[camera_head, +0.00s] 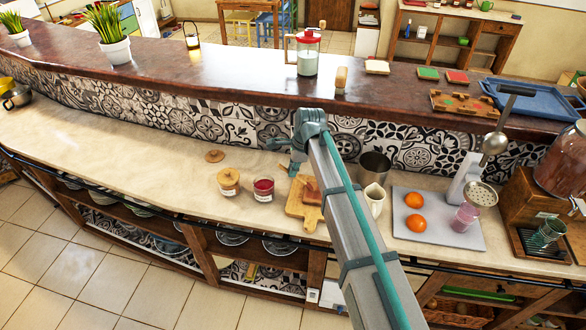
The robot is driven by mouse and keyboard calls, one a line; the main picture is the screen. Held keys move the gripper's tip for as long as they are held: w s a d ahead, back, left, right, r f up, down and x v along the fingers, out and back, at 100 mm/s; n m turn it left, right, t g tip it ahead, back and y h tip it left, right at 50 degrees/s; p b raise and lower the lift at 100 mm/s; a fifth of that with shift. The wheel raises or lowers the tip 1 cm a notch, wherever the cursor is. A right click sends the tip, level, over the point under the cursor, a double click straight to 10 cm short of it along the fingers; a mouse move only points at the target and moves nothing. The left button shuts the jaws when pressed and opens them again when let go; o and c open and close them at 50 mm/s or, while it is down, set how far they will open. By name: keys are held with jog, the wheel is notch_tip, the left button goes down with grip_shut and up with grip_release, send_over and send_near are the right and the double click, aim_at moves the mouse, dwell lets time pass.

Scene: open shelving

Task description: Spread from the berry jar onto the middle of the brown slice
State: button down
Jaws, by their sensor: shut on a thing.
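The berry jar (263,189) is a small open glass of dark red spread with a pale label, on the cream counter. A reddish-brown slice (312,190) lies on a wooden board (304,212) to its right, partly hidden by my arm. My gripper (294,169) is small in view, above the board's left back edge and right of the berry jar. It is shut on a small tool, whose shape is too small and covered to tell. It looks apart from the jar.
A second jar (229,182) stands left of the berry jar; a round wooden lid (214,155) lies behind it. A cream pitcher (375,199), a metal cup (374,168) and a grey tray with oranges (437,232) are right of my arm.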

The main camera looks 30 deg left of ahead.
jog(key=shift+f, duration=0.4)
jog(key=shift+w, duration=0.1)
jog(key=shift+w+a, duration=0.15)
jog(key=shift+w, duration=0.55)
jog(key=shift+s, duration=0.2)
jog(key=shift+s, duration=0.6)
dwell(0.4)
jog(key=shift+w+f, duration=0.1)
jog(key=shift+w, duration=0.7)
jog(key=shift+s, duration=0.1)
jog(key=shift+s, duration=0.7)
